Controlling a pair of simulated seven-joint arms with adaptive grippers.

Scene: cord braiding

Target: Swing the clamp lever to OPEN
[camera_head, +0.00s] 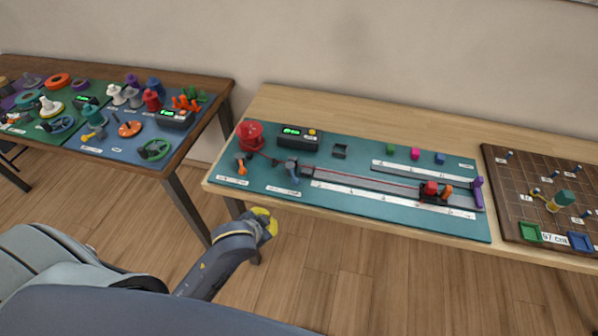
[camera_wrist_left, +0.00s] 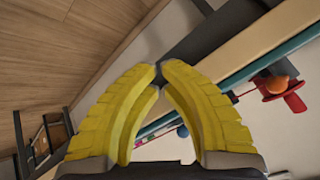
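A teal board (camera_head: 340,155) on the wooden table holds a rail with a red cord along it. Several levers stand on it: an orange one (camera_head: 242,168) at the left, a blue one (camera_head: 293,176) by a dark block, and an orange one (camera_head: 447,192) beside a red block on the carriage. Labels are too small to read, so I cannot tell which is the clamp lever or its setting. My left gripper (camera_head: 262,222) is in front of the table's front edge, apart from all levers. Its yellow fingertips (camera_wrist_left: 160,72) meet with nothing visible between them. My right gripper is not in view.
A red spool (camera_head: 250,135) and a dark box with a green display (camera_head: 299,138) stand at the board's back left. A brown peg board (camera_head: 545,190) is at the right. A second table (camera_head: 190,140) with many parts is at the left, with a floor gap between.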

